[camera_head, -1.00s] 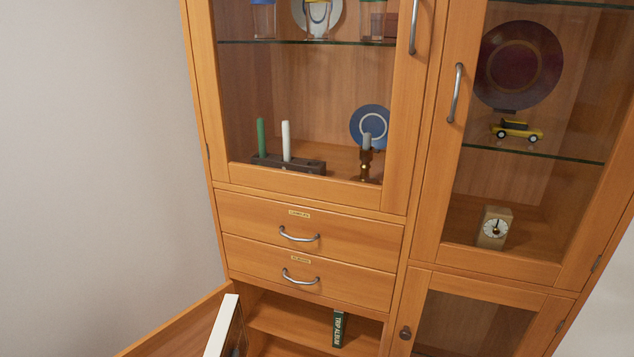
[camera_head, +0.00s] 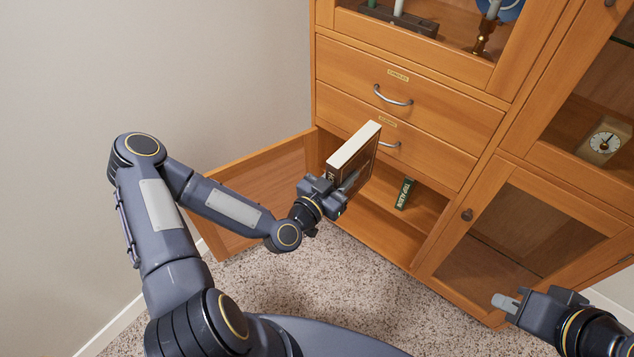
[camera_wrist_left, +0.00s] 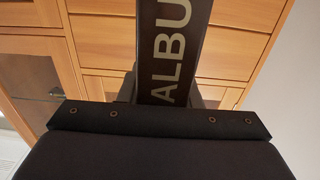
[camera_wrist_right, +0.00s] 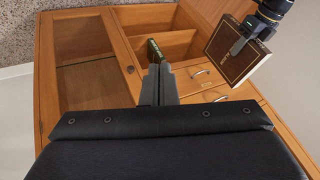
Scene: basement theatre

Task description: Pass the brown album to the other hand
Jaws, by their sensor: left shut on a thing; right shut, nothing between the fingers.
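The brown album (camera_head: 362,163) is held up in front of the cabinet in the head view, its pale page edge facing up. My left gripper (camera_head: 342,190) is shut on its lower end. In the left wrist view the dark spine (camera_wrist_left: 172,45) with "ALBU" lettering rises from between the fingers. In the right wrist view the album's brown cover (camera_wrist_right: 232,52) shows at the upper right, apart from my right gripper. My right gripper (camera_head: 505,302) is shut and empty at the lower right of the head view; its closed fingers also show in the right wrist view (camera_wrist_right: 159,84).
A wooden cabinet with drawers (camera_head: 405,110) stands ahead. Its lower left door (camera_head: 255,185) is open, and a green album (camera_head: 405,193) stands on the shelf inside. A glazed lower door (camera_head: 530,235) is shut. Open carpet (camera_head: 370,290) lies in front.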

